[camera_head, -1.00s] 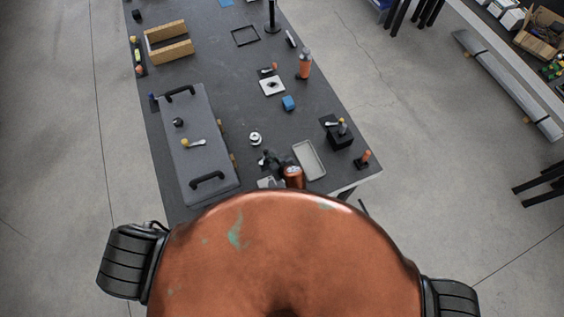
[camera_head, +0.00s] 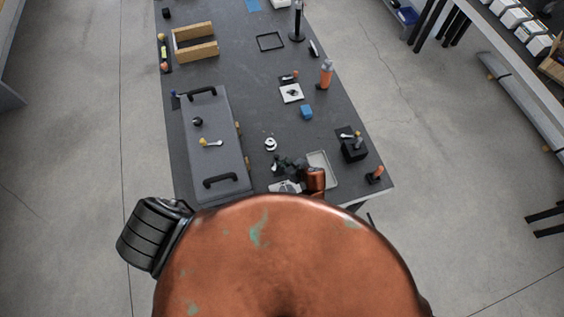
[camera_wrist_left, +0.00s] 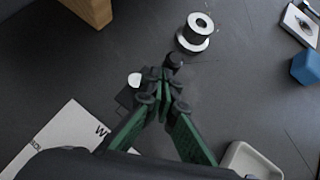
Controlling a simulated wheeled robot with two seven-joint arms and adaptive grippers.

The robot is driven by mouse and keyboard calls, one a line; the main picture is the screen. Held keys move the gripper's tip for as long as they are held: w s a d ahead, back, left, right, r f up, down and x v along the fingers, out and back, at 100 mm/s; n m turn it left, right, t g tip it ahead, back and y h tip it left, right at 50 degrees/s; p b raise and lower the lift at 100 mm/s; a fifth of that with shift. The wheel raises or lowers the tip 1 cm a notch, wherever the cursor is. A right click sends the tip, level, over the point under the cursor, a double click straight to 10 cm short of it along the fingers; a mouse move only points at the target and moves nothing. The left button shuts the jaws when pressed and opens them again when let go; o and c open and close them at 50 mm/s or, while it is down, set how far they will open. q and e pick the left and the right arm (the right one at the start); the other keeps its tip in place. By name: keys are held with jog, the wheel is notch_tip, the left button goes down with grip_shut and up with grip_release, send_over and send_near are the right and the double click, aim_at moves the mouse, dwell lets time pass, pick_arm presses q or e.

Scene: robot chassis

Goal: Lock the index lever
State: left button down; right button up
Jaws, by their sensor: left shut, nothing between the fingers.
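My left gripper (camera_head: 284,164) is low over the near end of the dark table. In the wrist view its green fingers (camera_wrist_left: 164,88) are shut together and hold nothing. A small dark part with a white round end (camera_wrist_left: 134,80) shows just left of the fingertips, partly hidden by them. A dark knob-like part (camera_wrist_left: 174,60) is just beyond the tips. I cannot tell whether these belong to the index lever. Other levers show: a silver one on a black block (camera_head: 354,150) at right, and a yellow-knobbed one (camera_head: 210,143) on a grey panel (camera_head: 217,120). My right gripper is out of view.
A white spool-like ring (camera_wrist_left: 195,34) stands beyond the fingertips. A pale tray (camera_wrist_left: 250,160) lies to the right, a lettered white sheet (camera_wrist_left: 62,142) to the left. A blue block (camera_head: 306,112) and orange bottle (camera_head: 326,75) stand farther off. The table's middle is mostly clear.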

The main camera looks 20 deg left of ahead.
pick_arm(q)
jog(key=shift+s+a, duration=0.1)
jog(key=shift+s, duration=0.05)
notch_tip(320, 180, up, 10)
dwell(0.7)
dwell(0.5)
